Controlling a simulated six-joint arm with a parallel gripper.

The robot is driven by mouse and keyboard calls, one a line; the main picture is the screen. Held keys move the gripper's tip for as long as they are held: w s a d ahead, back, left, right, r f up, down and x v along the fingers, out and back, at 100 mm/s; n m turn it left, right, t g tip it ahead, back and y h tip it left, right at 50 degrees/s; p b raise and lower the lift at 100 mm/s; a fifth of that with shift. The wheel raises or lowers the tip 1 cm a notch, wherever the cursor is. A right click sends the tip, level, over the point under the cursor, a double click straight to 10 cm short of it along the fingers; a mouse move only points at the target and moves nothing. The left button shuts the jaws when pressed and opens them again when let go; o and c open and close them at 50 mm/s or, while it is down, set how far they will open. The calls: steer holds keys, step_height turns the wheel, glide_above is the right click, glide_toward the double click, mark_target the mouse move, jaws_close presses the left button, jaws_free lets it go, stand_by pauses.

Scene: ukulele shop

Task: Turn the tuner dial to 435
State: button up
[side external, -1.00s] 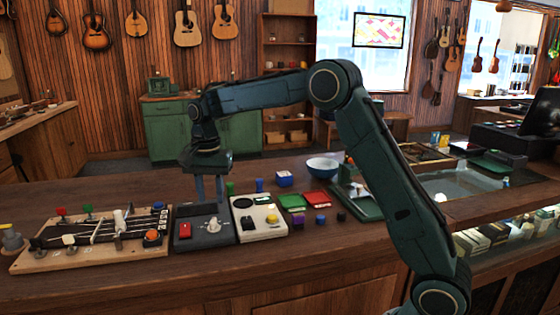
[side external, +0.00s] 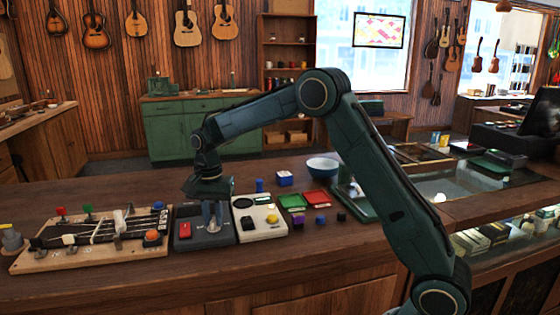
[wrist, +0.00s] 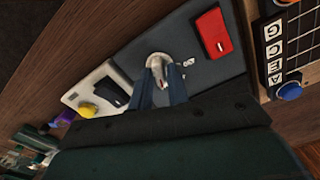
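The tuner is a dark grey box (side external: 190,241) on the counter, with a red rocker switch (side external: 185,230) at its left. Its dial (wrist: 158,60) is a pale grey knob with a raised grip, and small white marks lie beside it on the panel. My gripper (side external: 212,222) points down over the dial. In the wrist view the two fingers of my gripper (wrist: 161,80) stand on either side of the knob's grip. I cannot tell whether they press on it. The fingers largely cover the dial in the side view, and its number cannot be read.
A white box (side external: 262,232) with a yellow knob and a black switch adjoins the tuner on the right. A wooden board (side external: 40,262) with strings and an orange button is close on the left. Small coloured blocks and trays (side external: 320,198) lie farther right. The counter's front strip is clear.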

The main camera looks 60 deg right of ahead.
jaws_close()
steer(key=shift+n, duration=0.4)
steer(key=n, duration=0.3)
steer(key=shift+a+n, duration=0.1)
steer(key=shift+n, duration=1.9)
steer(key=shift+w, duration=0.1)
steer(key=shift+o, duration=2.2)
jaws_free()
steer(key=shift+r, duration=0.2)
